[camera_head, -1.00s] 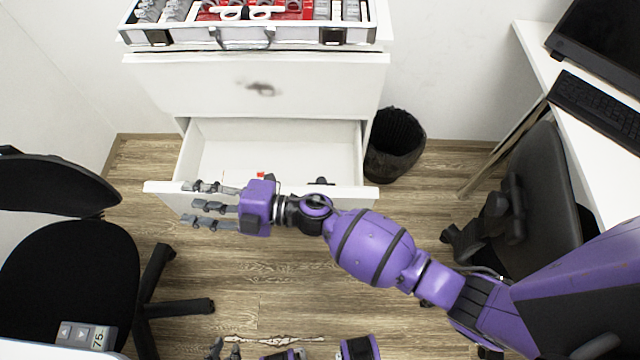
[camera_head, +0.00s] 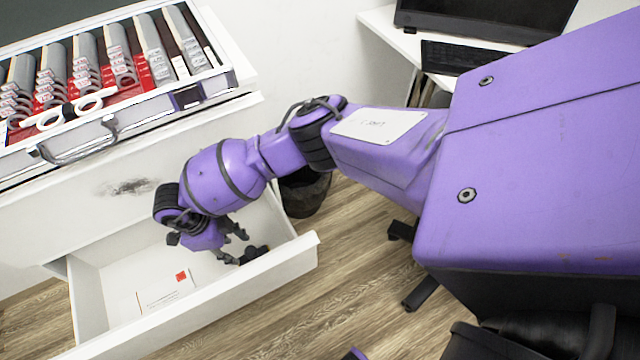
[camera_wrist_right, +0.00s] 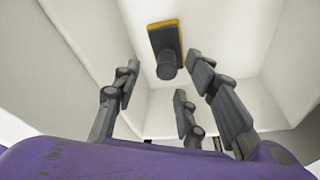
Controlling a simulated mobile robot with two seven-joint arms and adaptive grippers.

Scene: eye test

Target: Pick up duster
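The duster is a dark grey block with a yellow edge and a round dark handle. It shows beyond my fingertips in the right wrist view (camera_wrist_right: 166,50). In the head view the duster (camera_head: 256,253) lies in the open drawer (camera_head: 285,264), near its right front corner, partly hidden by my fingers. My right gripper (camera_head: 236,242) reaches down into the drawer. In the right wrist view the fingers of the right gripper (camera_wrist_right: 165,85) are spread open, with the handle in the gap ahead of them and nothing held. My left gripper is not in view.
A white card (camera_head: 160,293) with a red mark lies in the drawer. Above stands a cabinet (camera_head: 60,225) with an open case (camera_head: 150,105) of tools on top. A dark bin (camera_head: 303,192) stands beside the drawer.

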